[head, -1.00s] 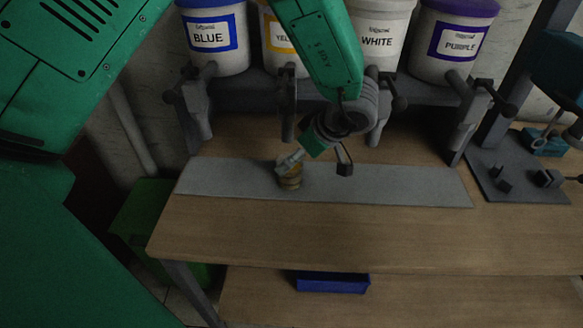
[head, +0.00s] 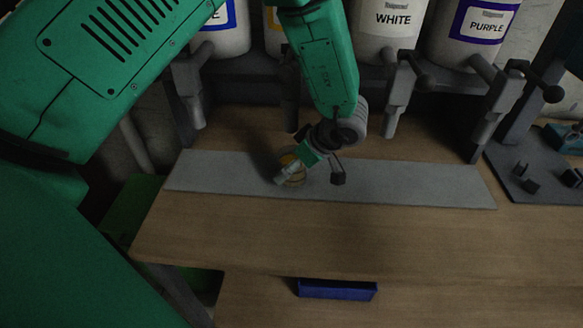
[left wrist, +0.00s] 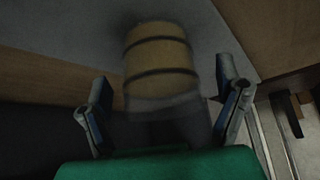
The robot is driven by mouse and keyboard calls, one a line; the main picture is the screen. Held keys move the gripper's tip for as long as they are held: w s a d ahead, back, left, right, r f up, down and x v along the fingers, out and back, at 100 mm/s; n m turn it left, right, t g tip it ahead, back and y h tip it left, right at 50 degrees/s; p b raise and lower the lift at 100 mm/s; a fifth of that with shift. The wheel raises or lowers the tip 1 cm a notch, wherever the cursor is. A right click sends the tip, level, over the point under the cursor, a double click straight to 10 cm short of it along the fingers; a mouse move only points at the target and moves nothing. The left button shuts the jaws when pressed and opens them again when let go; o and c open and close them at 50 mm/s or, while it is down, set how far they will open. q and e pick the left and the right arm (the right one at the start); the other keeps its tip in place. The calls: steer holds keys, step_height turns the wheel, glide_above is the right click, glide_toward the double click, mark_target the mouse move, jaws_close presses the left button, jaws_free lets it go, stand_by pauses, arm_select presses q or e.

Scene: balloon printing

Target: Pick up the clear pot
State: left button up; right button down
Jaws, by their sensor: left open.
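The pot (head: 291,163) stands on the grey mat, partly behind my left gripper's finger in the head view. In the left wrist view the pot (left wrist: 158,52) shows a tan, dark-banded upper part and a see-through grey lower part, blurred. My left gripper (head: 311,179) is open just above the mat at the pot. In the left wrist view its two fingers (left wrist: 161,97) are spread to either side of the pot's lower part, with gaps showing. Whether a finger touches it cannot be told. My right gripper is not in view.
The grey mat (head: 420,188) lies on a wooden table (head: 330,230). Behind stands a dark rack with paint buckets, including the white (head: 392,22) and purple (head: 480,28) ones. A dark fixture plate (head: 535,190) is at right. A blue bin (head: 338,290) sits below. The front table strip is clear.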

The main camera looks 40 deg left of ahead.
arm_select(q)
steer(key=shift+w+a+f, duration=0.1)
steer(key=shift+a+f, duration=0.05)
steer(key=shift+f, duration=0.35)
steer(key=shift+w+a+f, duration=0.1)
steer(key=shift+f, duration=0.35)
steer(key=shift+s, duration=0.1)
steer(key=shift+d+r, duration=0.1)
steer(key=shift+a, duration=0.2)
steer(key=c, duration=1.6)
